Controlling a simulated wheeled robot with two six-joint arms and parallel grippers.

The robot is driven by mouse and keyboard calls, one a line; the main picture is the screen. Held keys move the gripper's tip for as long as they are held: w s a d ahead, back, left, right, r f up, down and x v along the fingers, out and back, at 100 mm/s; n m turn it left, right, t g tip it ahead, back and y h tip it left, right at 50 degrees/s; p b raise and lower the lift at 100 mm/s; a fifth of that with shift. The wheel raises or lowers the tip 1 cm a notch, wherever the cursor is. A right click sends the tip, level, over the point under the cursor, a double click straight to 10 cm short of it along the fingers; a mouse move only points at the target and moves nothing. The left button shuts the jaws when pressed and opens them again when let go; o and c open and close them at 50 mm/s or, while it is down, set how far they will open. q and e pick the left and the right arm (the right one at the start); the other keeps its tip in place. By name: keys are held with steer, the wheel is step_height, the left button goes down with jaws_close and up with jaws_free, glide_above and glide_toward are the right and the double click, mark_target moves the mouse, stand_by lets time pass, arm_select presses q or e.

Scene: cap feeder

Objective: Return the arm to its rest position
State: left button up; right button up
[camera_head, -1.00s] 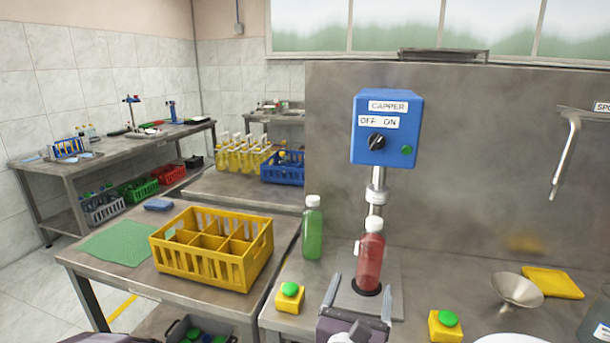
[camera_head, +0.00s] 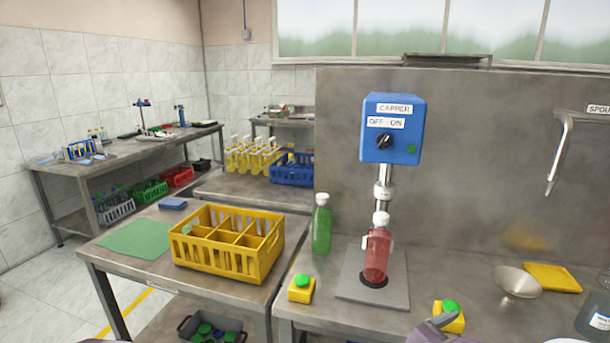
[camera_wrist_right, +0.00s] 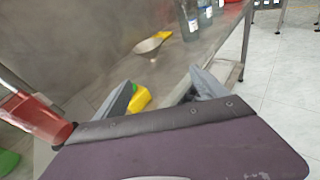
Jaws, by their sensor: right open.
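My right gripper (camera_head: 436,328) shows only in part at the bottom edge of the head view, in front of the right yellow button box. In the right wrist view its two fingers (camera_wrist_right: 165,90) are spread apart with nothing between them. The red bottle (camera_head: 376,258) with a white cap stands upright on the base plate under the blue capper (camera_head: 392,128), apart from my gripper. The bottle also shows at the left of the right wrist view (camera_wrist_right: 35,118). My left gripper is not in view.
A green bottle (camera_head: 321,230) stands left of the capper. Yellow boxes with green buttons stand at the left (camera_head: 301,289) and right (camera_head: 448,316). A funnel (camera_head: 516,281) and yellow sponge (camera_head: 553,277) lie to the right. A yellow crate (camera_head: 214,262) sits on the left table.

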steer(key=s+d+f+m+g+y, duration=0.3)
steer(key=s+f+m+g, duration=0.45)
steer(key=s, duration=0.25)
steer(key=s+a+f+m+g+y, duration=0.2)
steer(key=s+a+f+m+y, duration=0.2)
steer(key=a+f+m+y, duration=0.45)
steer(key=w+a+m+t+y+p, duration=0.2)
steer(key=w+a+m+t, duration=0.1)
steer(key=w+a+m, duration=0.4)
step_height(320, 180, up, 17)
steer(key=s+a+p, duration=0.1)
steer(key=p, duration=1.6)
steer(key=shift+s+r, duration=0.2)
steer(key=shift+a, duration=0.1)
